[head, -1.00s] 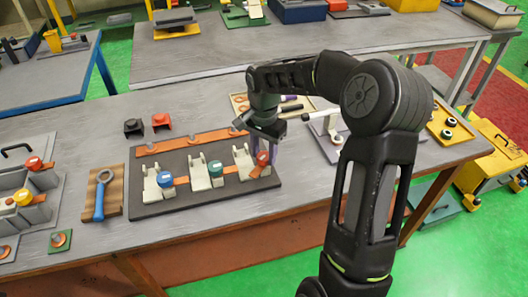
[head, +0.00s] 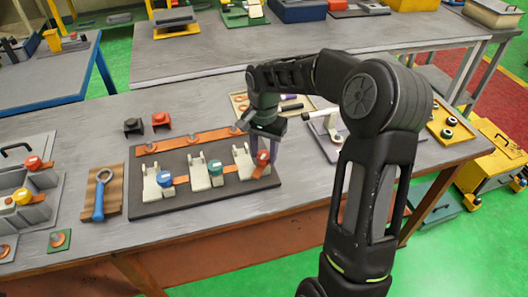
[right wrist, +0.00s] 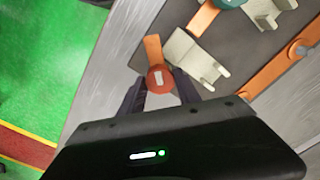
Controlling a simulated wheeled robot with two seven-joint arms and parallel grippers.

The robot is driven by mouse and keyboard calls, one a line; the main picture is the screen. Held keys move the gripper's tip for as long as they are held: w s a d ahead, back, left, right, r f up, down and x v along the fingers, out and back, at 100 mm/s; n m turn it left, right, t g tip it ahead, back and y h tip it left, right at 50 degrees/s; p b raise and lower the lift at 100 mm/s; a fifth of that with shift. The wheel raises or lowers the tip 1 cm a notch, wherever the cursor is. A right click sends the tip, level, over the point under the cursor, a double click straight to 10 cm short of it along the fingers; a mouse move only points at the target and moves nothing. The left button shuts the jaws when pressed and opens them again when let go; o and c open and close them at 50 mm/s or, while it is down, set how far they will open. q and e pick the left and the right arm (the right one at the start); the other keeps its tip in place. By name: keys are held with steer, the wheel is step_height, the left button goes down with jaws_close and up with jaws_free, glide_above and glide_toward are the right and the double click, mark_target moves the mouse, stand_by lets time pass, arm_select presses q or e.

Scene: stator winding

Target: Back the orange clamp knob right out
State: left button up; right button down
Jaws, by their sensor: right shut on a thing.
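The orange clamp knob (head: 263,157) is a red-orange round cap on the rightmost of three cream clamps (head: 243,163) on a dark board (head: 150,208). In the right wrist view the knob (right wrist: 159,77) sits between my two dark fingers, with a pale mark on its top. My right gripper (head: 266,152) points down over the knob and is shut on it; it also shows in the wrist view (right wrist: 160,88). An orange strip (right wrist: 153,48) lies beside the knob. The knob's stem is hidden. My left gripper is not in view.
A blue knob (head: 165,179) and a green knob (head: 215,167) sit on the other clamps. A long orange strip (head: 180,141) lies along the board's back. A white-handled fixture (head: 325,128) stands to the right. The table front is clear.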

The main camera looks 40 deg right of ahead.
steer(key=n+b, duration=0.1)
steer(key=n, duration=0.8)
steer(key=shift+n, duration=0.3)
steer(key=n, duration=0.3)
steer(key=shift+n, duration=0.4)
steer(key=n, duration=0.6)
steer(key=shift+s+f, duration=0.1)
steer(key=n, duration=0.6)
steer(key=shift+a+f, duration=0.1)
steer(key=shift+n, duration=0.3)
